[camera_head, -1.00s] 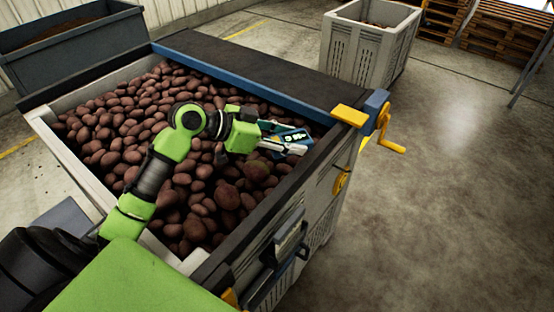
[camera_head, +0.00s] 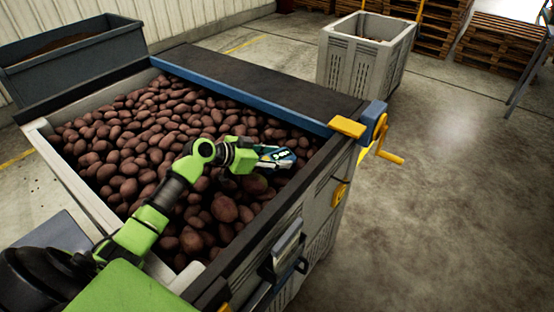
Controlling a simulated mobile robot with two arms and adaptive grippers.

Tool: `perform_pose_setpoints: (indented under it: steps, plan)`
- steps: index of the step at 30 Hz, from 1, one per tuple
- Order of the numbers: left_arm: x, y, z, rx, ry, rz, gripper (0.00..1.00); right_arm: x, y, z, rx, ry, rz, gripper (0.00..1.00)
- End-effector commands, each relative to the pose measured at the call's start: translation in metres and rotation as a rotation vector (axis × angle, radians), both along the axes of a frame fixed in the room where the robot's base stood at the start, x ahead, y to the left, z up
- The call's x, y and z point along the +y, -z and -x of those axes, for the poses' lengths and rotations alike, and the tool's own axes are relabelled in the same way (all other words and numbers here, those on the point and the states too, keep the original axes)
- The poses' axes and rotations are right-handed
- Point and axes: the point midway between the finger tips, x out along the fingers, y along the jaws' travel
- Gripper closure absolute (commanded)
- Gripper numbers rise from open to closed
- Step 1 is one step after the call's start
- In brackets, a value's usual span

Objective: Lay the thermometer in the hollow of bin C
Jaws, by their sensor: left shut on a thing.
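My left gripper (camera_head: 276,157) is over the potatoes in the right part of the large bin. It is shut on the thermometer (camera_head: 281,155), a small teal device with a dark display and light digits. The thermometer is held close over the potatoes; I cannot tell whether it touches them. The large bin (camera_head: 78,185) has pale walls and is full of reddish-brown potatoes (camera_head: 140,140). I see no letter on it and cannot make out a clear hollow. My right gripper is not in view.
A blue bar and dark belt (camera_head: 265,80) run along the bin's far side. A yellow crank (camera_head: 388,155) sticks out at the right corner. A grey crate (camera_head: 365,55) and a dark bin (camera_head: 75,55) stand behind. The floor at right is clear.

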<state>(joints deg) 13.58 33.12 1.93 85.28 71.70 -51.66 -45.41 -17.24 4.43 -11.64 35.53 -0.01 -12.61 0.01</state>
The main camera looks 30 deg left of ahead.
Motion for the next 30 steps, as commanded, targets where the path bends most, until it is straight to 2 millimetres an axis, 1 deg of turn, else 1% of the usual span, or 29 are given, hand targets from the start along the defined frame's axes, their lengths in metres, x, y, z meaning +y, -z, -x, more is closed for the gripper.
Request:
perform_pose_setpoints:
  steps: [1,4,11,14,15,16,17,26,30]
  plan:
    - [0.000,0.006,0.000,-0.001,-0.002,0.003,0.82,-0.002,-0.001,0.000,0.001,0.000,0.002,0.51]
    - [0.000,0.012,0.000,-0.002,-0.001,0.001,0.82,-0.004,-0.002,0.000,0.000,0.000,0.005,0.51]
    - [0.000,0.013,0.000,-0.002,0.000,0.000,0.82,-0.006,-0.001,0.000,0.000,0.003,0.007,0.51]
    - [0.000,0.016,0.000,-0.003,0.000,-0.001,0.82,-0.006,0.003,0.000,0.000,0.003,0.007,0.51]
    - [0.000,0.016,0.000,-0.002,0.000,-0.001,0.52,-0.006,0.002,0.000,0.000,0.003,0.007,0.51]
    - [0.000,0.015,0.000,-0.002,0.000,-0.001,0.45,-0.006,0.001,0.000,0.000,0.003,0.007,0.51]
    - [0.000,0.015,0.000,-0.002,0.000,-0.001,0.41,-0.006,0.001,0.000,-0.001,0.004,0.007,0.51]
    - [0.000,0.015,0.000,-0.002,0.000,-0.001,0.41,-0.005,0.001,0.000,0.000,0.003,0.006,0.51]
    - [0.002,0.010,0.002,-0.001,0.000,-0.001,0.41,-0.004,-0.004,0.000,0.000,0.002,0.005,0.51]
